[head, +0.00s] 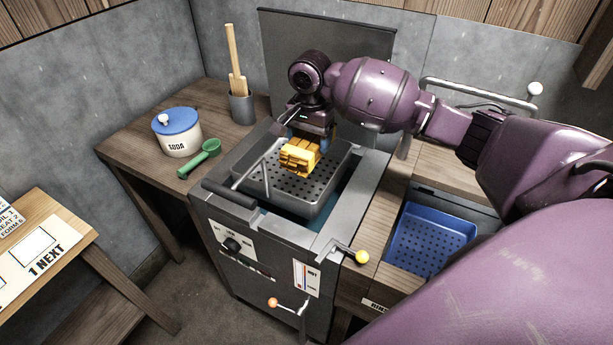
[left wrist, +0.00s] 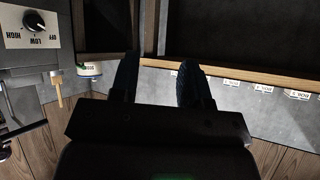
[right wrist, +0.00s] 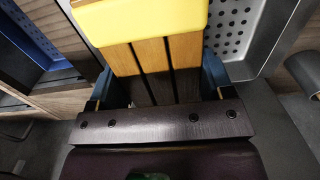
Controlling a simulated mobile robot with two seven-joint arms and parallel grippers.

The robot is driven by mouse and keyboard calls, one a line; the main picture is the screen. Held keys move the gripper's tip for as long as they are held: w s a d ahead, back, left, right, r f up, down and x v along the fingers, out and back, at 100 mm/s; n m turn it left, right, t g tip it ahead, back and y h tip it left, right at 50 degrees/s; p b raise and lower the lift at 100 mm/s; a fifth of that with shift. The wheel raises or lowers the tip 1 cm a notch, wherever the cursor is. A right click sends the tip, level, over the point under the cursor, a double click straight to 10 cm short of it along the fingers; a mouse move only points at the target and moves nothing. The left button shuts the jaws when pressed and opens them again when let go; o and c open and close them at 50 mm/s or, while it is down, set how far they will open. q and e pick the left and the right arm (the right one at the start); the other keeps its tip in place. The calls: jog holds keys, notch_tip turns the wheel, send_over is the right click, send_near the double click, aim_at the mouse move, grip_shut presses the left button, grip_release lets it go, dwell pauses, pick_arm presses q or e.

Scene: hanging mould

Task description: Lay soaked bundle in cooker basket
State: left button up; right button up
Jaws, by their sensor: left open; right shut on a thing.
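The bundle (head: 299,158) is yellow-orange and blocky. My right gripper (head: 312,138) is shut on it from above, over the basket. In the right wrist view the bundle (right wrist: 155,55) shows a yellow end and brown slats with dark gaps, between blue-grey fingers. The cooker basket (head: 322,192) is grey and perforated, set in the cooker (head: 262,255). Its corner also shows in the right wrist view (right wrist: 237,25). I cannot tell whether the bundle touches the basket floor. My left gripper (left wrist: 158,82) is open and empty in the left wrist view.
A white pot marked SODA (head: 180,138), a green scoop (head: 200,158) and a holder with wooden sticks (head: 241,105) stand on the left bench. A blue perforated tray (head: 430,238) lies to the right. A yellow-knobbed lever (head: 358,256) sticks out at the front.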

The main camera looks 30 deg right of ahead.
notch_tip(320, 180, down, 7)
jog(key=shift+b, duration=0.55)
notch_tip(320, 180, down, 5)
jog(key=shift+f+b, duration=0.15)
jog(key=shift+b, duration=0.5)
jog(key=shift+f, duration=0.15)
pick_arm(q)
jog(key=shift+w+d+f, duration=0.25)
jog(key=shift+w+f, duration=0.2)
jog(key=shift+w, duration=0.25)
pick_arm(e)
jog(key=o, duration=0.8)
pick_arm(q)
jog(key=shift+s+f, duration=0.1)
jog(key=shift+f, duration=0.05)
pick_arm(e)
jog(key=shift+o, duration=0.5)
jog(key=shift+f, duration=0.1)
